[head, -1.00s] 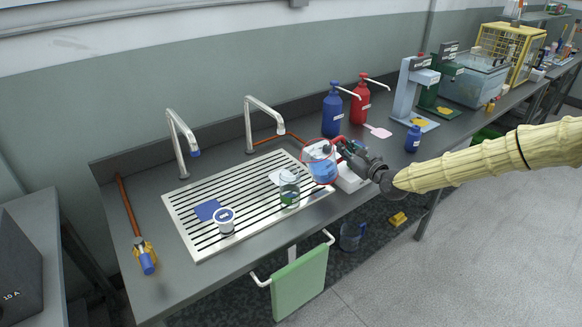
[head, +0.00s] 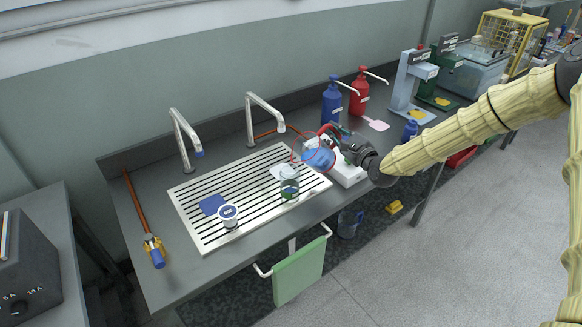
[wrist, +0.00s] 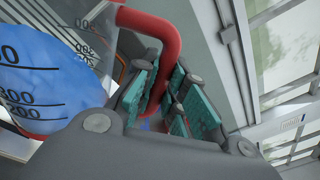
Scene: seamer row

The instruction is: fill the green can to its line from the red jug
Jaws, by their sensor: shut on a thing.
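The red jug (head: 318,158) is clear with a red rim and red handle and holds blue liquid. It is tilted, its mouth toward the left, above and right of the green can (head: 289,190). In the wrist view the jug (wrist: 35,75) shows black graduation marks and blue liquid. My gripper (head: 334,138) is shut on its red handle; the fingers also show in the wrist view (wrist: 162,85). The green can is a small clear vessel with green low on it, upright on the slatted drainer. Its line and level are too small to read. I see no clear stream.
The steel drainer (head: 200,232) also bears a blue square (head: 213,204) and a white-lidded tub (head: 228,216). Two taps (head: 183,130) stand behind it. Blue (head: 332,102) and red (head: 359,95) pump bottles stand to the right. A green towel (head: 299,272) hangs in front.

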